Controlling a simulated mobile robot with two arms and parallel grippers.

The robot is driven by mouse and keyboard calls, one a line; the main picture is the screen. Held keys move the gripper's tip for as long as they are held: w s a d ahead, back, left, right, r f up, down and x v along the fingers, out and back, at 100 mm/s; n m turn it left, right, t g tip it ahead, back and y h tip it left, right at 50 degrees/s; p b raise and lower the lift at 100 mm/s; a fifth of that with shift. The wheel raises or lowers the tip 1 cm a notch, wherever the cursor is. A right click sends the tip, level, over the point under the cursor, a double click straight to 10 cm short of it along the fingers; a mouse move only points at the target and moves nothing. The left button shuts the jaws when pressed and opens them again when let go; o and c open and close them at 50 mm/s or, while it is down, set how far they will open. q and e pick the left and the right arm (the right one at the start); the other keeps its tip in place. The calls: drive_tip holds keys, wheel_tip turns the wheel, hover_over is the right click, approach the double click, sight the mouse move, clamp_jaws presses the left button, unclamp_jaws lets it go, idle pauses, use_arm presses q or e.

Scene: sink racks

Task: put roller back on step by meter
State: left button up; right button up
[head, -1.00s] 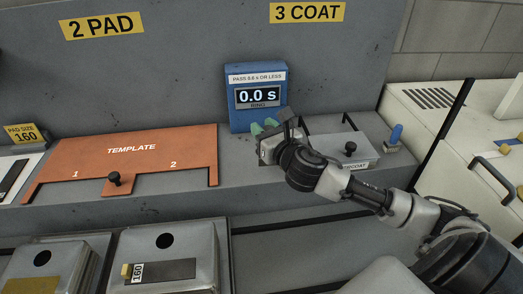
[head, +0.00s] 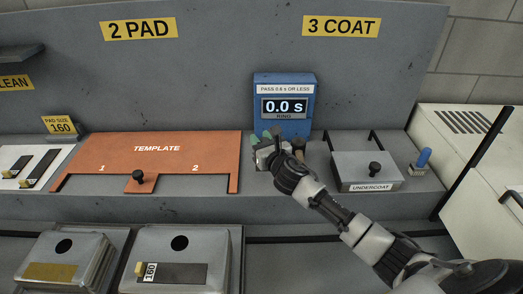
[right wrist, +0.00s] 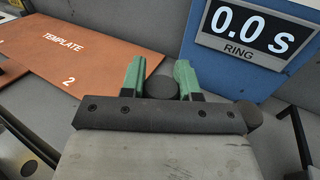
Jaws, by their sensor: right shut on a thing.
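The meter (head: 285,95) is a blue box reading 0.0 s, marked RING, at the back of the grey step (head: 335,205); its display also shows in the right wrist view (right wrist: 255,30). My right gripper (head: 268,138) is just in front of the meter, low over the step. In the right wrist view, its green fingers (right wrist: 160,78) are shut on a dark round part (right wrist: 161,87), seemingly the roller. A brownish cylinder end (head: 298,147) shows just right of the gripper. Most of the roller is hidden, so I cannot tell whether it touches the step. My left gripper is out of view.
The orange template (head: 160,152) lies left of the gripper. The lidded undercoat tray (head: 350,168) and a blue-handled item (head: 423,160) stand to the right. Metal boxes (head: 210,245) sit below, in front of the step.

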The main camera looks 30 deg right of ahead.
drive_tip(key=shift+f, duration=1.95)
drive_tip(key=shift+f+b, duration=0.2)
drive_tip(key=shift+b, duration=0.1)
drive_tip(key=o, duration=0.9)
drive_tip(key=shift+r, duration=0.2)
drive_tip(key=s+b, duration=0.1)
drive_tip(key=s, duration=1.1)
drive_tip(key=shift+b, duration=0.3)
